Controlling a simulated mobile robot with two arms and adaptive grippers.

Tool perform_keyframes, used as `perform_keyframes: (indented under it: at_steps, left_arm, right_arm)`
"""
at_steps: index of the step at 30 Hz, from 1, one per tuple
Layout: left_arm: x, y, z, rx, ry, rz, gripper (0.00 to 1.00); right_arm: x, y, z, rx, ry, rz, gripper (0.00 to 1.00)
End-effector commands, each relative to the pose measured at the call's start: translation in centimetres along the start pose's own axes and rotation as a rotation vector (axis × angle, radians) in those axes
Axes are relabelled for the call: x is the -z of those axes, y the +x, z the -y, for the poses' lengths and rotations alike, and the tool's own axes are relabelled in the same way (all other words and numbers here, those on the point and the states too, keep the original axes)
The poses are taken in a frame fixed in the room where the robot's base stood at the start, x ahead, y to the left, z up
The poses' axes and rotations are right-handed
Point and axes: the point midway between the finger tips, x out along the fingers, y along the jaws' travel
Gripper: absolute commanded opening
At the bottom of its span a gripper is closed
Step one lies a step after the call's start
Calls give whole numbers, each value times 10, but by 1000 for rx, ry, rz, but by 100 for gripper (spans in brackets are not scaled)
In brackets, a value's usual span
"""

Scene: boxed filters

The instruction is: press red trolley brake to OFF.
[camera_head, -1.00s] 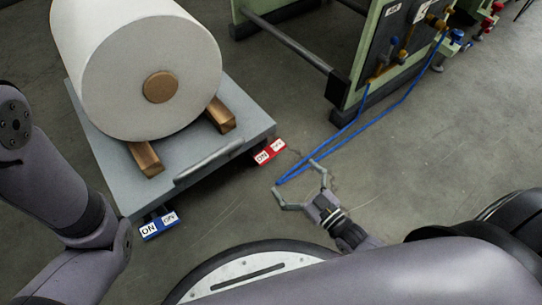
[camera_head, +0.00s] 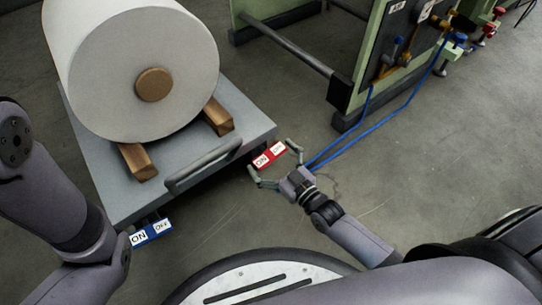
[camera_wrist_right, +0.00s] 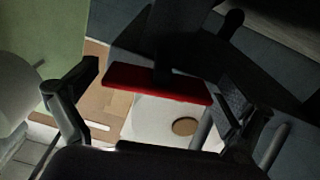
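The red trolley brake (camera_head: 268,156) is a flat pedal with white ON and OFF labels. It sticks out low from the right front of the grey trolley (camera_head: 112,187). My right gripper (camera_head: 271,157) is open and empty, with one finger at each end of the red brake. In the right wrist view, the red brake (camera_wrist_right: 157,83) lies between the spread fingers (camera_wrist_right: 160,84), seen as a dark red bar. I cannot tell whether the fingers touch it. My left gripper is out of view; only my left arm shows.
A blue brake (camera_head: 150,233) sits at the trolley's left front. A grey handle (camera_head: 203,166) runs between the brakes. A large white roll (camera_head: 105,75) rests on wooden blocks. A green machine (camera_head: 362,75) with blue hoses (camera_head: 385,122) stands at right.

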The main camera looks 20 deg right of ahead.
Motion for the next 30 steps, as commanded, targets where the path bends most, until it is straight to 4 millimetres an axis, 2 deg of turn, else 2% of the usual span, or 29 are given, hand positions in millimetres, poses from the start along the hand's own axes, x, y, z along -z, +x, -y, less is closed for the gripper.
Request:
perform_keyframes:
  at_steps: [2,18,23,30]
  left_arm:
    - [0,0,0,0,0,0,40]
    - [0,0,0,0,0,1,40]
    - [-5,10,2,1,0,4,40]
    - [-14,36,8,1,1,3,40]
  right_arm:
    - [0,0,0,0,0,0,90]
    - [0,0,0,0,0,1,55]
    - [3,0,-1,1,51,3,55]
    - [4,0,-3,1,294,4,55]
